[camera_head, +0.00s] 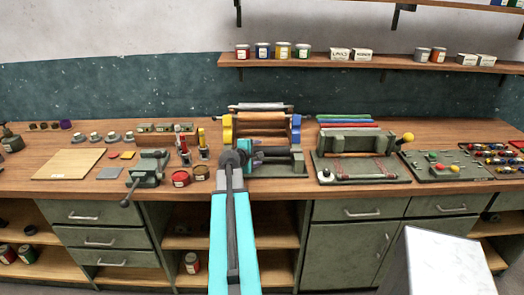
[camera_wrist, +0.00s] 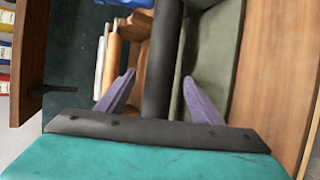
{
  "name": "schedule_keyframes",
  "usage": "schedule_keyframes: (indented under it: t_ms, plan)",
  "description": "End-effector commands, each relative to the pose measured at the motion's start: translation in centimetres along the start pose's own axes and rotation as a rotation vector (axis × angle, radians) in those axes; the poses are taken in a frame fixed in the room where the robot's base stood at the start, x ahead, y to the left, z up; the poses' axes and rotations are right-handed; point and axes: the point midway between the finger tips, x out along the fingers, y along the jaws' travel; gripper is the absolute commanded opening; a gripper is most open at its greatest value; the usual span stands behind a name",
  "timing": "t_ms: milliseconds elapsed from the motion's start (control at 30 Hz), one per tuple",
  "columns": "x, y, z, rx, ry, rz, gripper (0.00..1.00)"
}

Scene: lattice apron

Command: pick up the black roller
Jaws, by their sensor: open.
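The black roller (camera_wrist: 163,50) is a dark cylinder that runs up the middle of the wrist view, between the two purple fingers of my gripper (camera_wrist: 160,77). The fingers are open, one on each side of it, with gaps visible. Its lower end in that view meets the dark palm bar, and I cannot tell whether they touch. In the head view, my gripper (camera_head: 251,149) is at the front of the roller press, and the black roller (camera_head: 277,152) shows partly beside it, over a grey-green base.
The press has a yellow left side (camera_head: 227,129), a blue right side (camera_head: 297,128) and wooden rollers (camera_head: 262,123). A flat press with a yellow knob (camera_head: 408,138) stands to the right. A shelf (camera_head: 350,60) hangs above.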

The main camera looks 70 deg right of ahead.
Motion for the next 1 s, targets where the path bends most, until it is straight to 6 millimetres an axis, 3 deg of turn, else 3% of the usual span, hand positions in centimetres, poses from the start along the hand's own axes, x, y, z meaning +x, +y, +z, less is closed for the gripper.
schedule_keyframes:
  t_ms: [300,867,1000]
  plan:
    - [2.2,0.0,-0.1,-0.001,0.002,-0.001,0.6]
    - [2.3,0.0,-0.1,-0.001,0.002,0.0,0.6]
    - [2.3,0.0,-0.1,-0.001,0.002,0.0,0.42]
